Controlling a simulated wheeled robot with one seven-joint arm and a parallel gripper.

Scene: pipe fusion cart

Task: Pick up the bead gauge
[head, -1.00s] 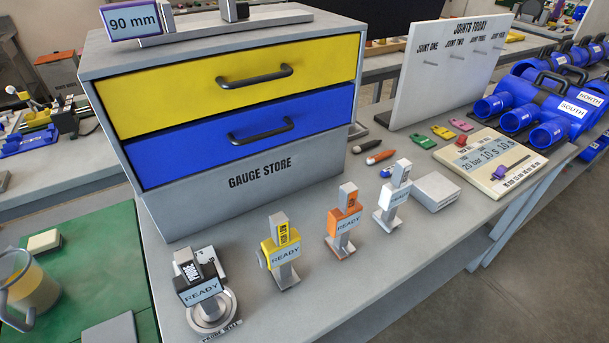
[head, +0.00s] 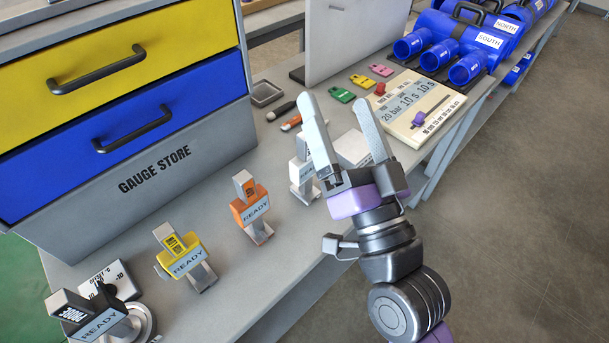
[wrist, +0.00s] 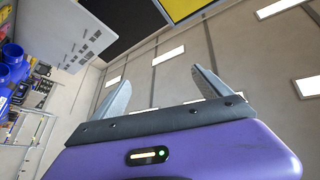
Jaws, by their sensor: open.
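Several gauge-like tools stand in a row on the grey bench: a black one (head: 95,316) on a round base, a yellow one (head: 180,256), an orange one (head: 250,207) and a white one (head: 301,176). The black, yellow and orange ones show "READY" plates. I cannot tell from the lettering which one is the bead gauge. My gripper (head: 335,97) is open and empty, raised over the bench's front edge, its fingers pointing up. It partly covers the white tool. In the wrist view my gripper (wrist: 158,78) has nothing between its fingers.
The gauge store cabinet (head: 105,190), with yellow and blue drawers shut, stands behind the row. A panel with a slider (head: 419,107), coloured tags (head: 361,81), a grey block (head: 354,148) and blue pipe clamps (head: 465,40) lie further back. Open floor (head: 510,230) is at right.

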